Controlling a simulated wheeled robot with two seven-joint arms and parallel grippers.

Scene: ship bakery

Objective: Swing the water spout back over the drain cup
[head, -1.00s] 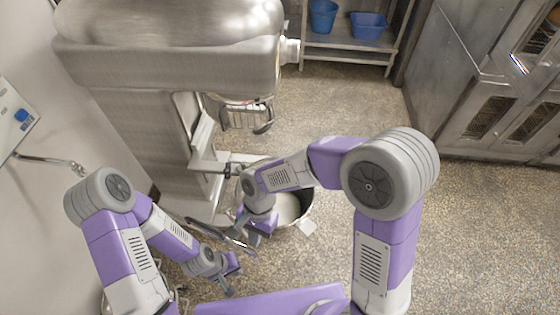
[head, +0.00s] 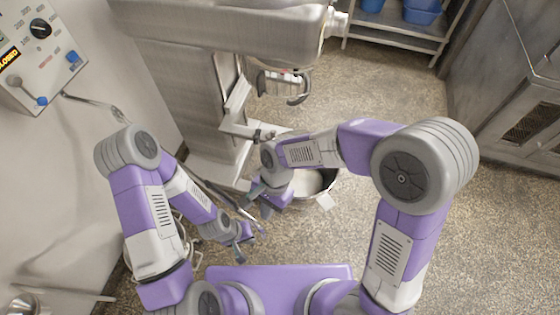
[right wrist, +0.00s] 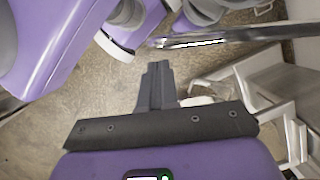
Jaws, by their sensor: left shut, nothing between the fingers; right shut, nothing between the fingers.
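A thin metal spout (head: 95,102) sticks out from the wall panel (head: 38,55) in the head view. Its tip points right, above my left arm's elbow. A shiny round metal piece (head: 25,303), possibly the drain cup, is cut off at the bottom left corner. My left gripper (head: 243,248) is shut and empty, low in the middle, well away from the spout. My right gripper (head: 264,203) is shut and empty beside the mixer bowl. Its shut fingers (right wrist: 157,85) also show in the right wrist view, with nothing between them.
A large steel mixer (head: 190,90) stands behind the arms, its bowl (head: 320,188) low, partly hidden by my right arm. A long metal bar (right wrist: 210,38) crosses the right wrist view beyond the fingers. Open floor (head: 480,230) lies at right; steel cabinets (head: 515,90) stand behind it.

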